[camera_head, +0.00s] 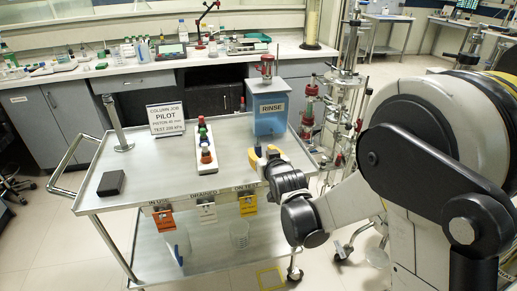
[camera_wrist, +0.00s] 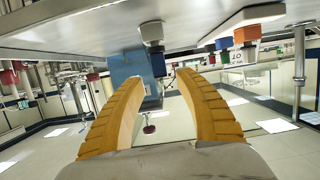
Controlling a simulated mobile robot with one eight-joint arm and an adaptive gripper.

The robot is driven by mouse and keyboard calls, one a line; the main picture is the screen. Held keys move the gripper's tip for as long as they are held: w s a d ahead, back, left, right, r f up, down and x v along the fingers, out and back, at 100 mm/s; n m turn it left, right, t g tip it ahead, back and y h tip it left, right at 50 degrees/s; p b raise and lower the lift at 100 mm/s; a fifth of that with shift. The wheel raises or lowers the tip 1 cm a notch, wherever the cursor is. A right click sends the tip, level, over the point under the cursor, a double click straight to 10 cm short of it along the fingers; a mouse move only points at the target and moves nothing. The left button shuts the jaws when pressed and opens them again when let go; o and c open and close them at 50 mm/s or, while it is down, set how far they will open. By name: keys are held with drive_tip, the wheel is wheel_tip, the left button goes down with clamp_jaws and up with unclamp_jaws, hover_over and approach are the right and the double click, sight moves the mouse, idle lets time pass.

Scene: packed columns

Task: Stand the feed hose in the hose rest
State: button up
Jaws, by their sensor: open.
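My gripper (camera_head: 264,158) is open at the right side of a metal cart top (camera_head: 160,180), in front of the blue RINSE tank (camera_head: 270,112). In the upside-down wrist view, its two yellow fingers (camera_wrist: 160,85) are apart. A small dark blue piece with a pale grey base (camera_wrist: 152,32) stands on the cart top beyond and between the fingertips; I cannot tell whether they touch it. It may be the feed hose end, but I cannot be sure. No hose rest is clearly identifiable; a black block (camera_head: 111,183) lies at the cart's left, and a metal post (camera_head: 117,122) stands behind it.
A white strip with coloured knobs (camera_head: 205,150) stands mid-cart, left of my gripper. A PILOT sign (camera_head: 166,118) stands behind it. Orange, white and yellow tags (camera_head: 207,212) hang on the front edge. Glass columns (camera_head: 340,110) crowd the right.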

drive_tip(key=v, duration=0.7)
drive_tip(key=s+d+m+g+h, duration=0.1)
drive_tip(key=s+d+g, duration=0.1)
drive_tip(key=s+d, duration=0.4)
drive_tip(key=s+d+r+m+g+h, duration=0.1)
drive_tip(key=s+d, duration=0.5)
drive_tip(key=s, duration=0.6)
drive_tip(key=s+d+m+g+h, duration=0.1)
drive_tip(key=s+d+g, duration=0.3)
drive_tip(key=s, duration=0.5)
drive_tip(key=shift+s+d+r+h, duration=0.2)
drive_tip(key=shift+s+d+h, duration=0.25)
drive_tip(key=shift+d, duration=0.7)
drive_tip(key=shift+w, duration=0.15)
